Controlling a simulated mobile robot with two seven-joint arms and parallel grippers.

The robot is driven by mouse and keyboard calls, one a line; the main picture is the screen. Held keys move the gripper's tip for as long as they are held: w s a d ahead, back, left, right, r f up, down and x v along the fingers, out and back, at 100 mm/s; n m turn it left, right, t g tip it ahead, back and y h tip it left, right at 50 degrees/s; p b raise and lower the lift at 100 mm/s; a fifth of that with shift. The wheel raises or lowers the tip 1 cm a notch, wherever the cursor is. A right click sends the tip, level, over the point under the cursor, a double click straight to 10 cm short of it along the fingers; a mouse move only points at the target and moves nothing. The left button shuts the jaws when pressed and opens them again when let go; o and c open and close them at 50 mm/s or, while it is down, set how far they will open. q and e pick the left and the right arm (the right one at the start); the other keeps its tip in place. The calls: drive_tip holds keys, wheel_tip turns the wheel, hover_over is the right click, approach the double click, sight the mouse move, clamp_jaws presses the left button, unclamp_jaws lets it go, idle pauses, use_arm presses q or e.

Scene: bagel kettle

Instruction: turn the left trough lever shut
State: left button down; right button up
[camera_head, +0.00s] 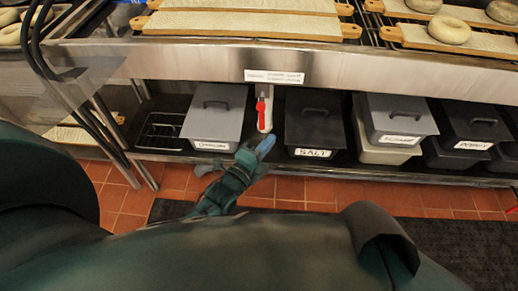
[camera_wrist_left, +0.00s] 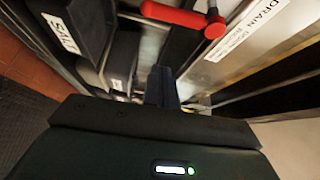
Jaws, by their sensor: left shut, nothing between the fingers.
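The red lever (camera_head: 261,114) sits on a white pipe (camera_head: 267,101) below the steel front edge of the counter. In the head view it points down along the pipe. In the left wrist view the red lever (camera_wrist_left: 178,14) crosses the top of the picture, beyond the fingers. My left gripper (camera_head: 264,147) is just below the lever and pipe in the head view. Its fingers (camera_wrist_left: 162,84) are shut together with nothing between them, and they look apart from the lever. My right gripper is not in view.
A grey bin (camera_head: 214,117) stands left of the pipe, and a dark bin marked SALT (camera_head: 314,122) stands right of it. More lidded bins (camera_head: 397,119) fill the shelf to the right. A DRAIN label (camera_wrist_left: 262,15) is near the lever. Boards with bagels lie above.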

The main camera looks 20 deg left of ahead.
sight(261, 127)
use_arm(q)
drive_tip(key=x, duration=0.6)
drive_tip(key=a, duration=0.2)
drive_tip(key=s+a, duration=0.1)
drive_tip(key=a, duration=0.1)
drive_tip(key=shift+a+f, duration=0.1)
drive_tip(key=shift+a, duration=0.05)
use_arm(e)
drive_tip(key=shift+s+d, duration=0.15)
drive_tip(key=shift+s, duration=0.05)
use_arm(q)
drive_tip(key=shift+a+p, duration=0.3)
drive_tip(key=shift+a+m, duration=0.2)
drive_tip(key=shift+m, duration=0.2)
drive_tip(key=shift+a, duration=0.2)
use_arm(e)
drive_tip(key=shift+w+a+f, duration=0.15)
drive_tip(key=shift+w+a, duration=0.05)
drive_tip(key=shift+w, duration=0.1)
